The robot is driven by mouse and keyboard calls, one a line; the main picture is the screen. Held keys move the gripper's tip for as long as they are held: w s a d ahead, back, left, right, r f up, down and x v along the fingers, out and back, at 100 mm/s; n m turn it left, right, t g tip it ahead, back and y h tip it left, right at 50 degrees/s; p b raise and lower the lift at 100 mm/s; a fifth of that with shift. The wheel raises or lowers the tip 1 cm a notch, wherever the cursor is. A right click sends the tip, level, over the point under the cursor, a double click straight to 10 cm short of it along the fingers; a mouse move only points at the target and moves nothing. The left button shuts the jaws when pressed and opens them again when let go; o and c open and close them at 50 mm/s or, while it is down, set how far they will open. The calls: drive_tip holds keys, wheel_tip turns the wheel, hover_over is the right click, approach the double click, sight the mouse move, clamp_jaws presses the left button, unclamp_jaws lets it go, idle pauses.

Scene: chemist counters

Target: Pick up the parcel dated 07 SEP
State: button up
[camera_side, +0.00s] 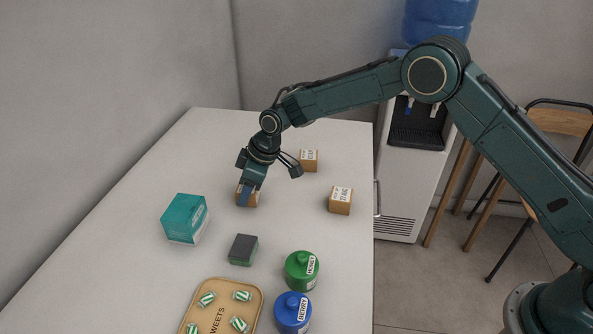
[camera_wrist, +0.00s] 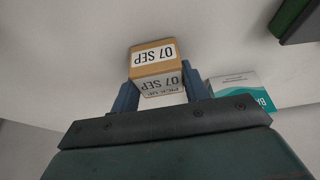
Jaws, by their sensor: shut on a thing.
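The parcel dated 07 SEP (camera_wrist: 155,63) is a small brown box with a white label, printed upside down in the wrist view. It sits between the blue fingers of my gripper (camera_wrist: 158,88), which are shut on its two sides. In the side view my gripper (camera_side: 247,195) points down at the table, and the parcel (camera_side: 252,200) shows partly behind a finger. It looks to be at or very near the tabletop; I cannot tell if it touches. Two similar brown parcels with white labels stand apart, one at the back (camera_side: 309,161) and one at the right (camera_side: 340,201).
A teal and white box (camera_side: 184,219) stands left of my gripper. A dark sponge-like block (camera_side: 243,250), a green canister (camera_side: 302,270), a blue canister (camera_side: 292,313) and a tray of sweets (camera_side: 256,292) are nearer the front. The back left of the white table (camera_side: 205,140) is clear.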

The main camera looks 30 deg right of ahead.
wheel_tip(320, 180, up, 20)
idle(0.6)
drive_tip(key=shift+a+f, duration=0.1)
idle(0.4)
